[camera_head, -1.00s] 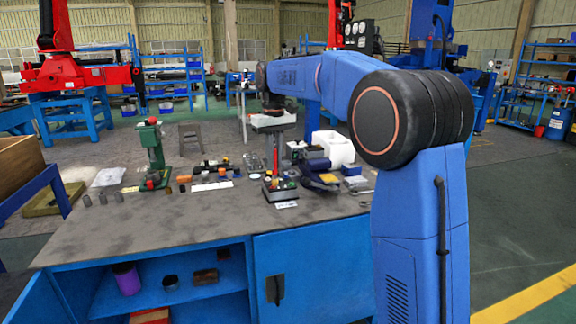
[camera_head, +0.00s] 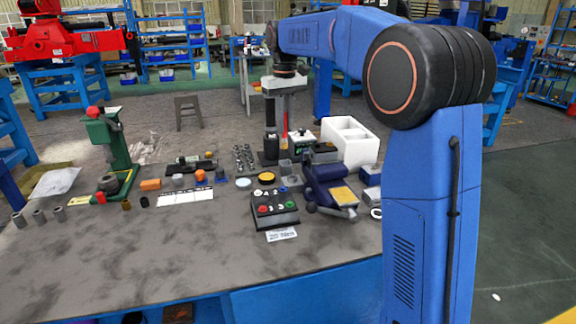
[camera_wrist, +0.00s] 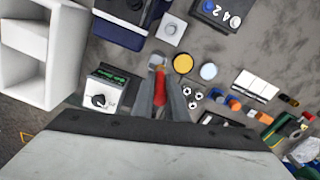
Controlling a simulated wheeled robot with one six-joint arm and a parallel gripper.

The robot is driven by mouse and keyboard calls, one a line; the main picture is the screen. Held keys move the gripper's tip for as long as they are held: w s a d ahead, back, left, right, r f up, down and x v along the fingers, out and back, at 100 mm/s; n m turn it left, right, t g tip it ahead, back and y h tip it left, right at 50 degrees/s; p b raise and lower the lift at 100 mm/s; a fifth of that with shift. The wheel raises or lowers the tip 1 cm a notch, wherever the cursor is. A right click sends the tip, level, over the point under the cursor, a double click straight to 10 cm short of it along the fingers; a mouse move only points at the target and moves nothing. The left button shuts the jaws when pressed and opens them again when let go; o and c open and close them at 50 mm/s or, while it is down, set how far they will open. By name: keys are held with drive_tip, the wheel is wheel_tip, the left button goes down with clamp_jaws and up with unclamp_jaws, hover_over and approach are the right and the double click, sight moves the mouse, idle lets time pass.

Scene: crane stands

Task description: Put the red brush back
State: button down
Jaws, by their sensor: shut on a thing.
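The red brush (camera_wrist: 160,88) is between the two fingers of my gripper (camera_wrist: 160,102) in the wrist view, with its far end pointing away from the wrist. In the head view the brush (camera_head: 285,124) hangs upright as a thin red stick under my gripper (camera_head: 284,133), above the back middle of the workbench (camera_head: 200,255). A small greyish cup-like piece (camera_head: 286,169) shows just below the brush. I cannot tell whether the brush's lower end touches it or is inside it.
A white divided box (camera_head: 367,150) stands close on the right. A white dial box (camera_wrist: 103,92) is beside the fingers. A black button box (camera_head: 275,212), a yellow disc (camera_head: 266,178) and a blue device (camera_head: 330,187) lie nearby. The bench front is clear.

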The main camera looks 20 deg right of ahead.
drive_tip(key=shift+w+d+f, duration=0.1)
drive_tip(key=shift+w+d, duration=0.05)
drive_tip(key=shift+w, duration=0.2)
drive_tip(key=shift+w+f, duration=0.1)
drive_tip(key=shift+f, duration=4.75)
drive_tip(key=shift+f, duration=0.15)
drive_tip(key=c, duration=1.7)
unclamp_jaws()
drive_tip(key=shift+c, duration=0.2)
wheel_tip(320, 180, up, 12)
drive_tip(key=shift+r, duration=0.15)
drive_tip(key=shift+d, duration=0.1)
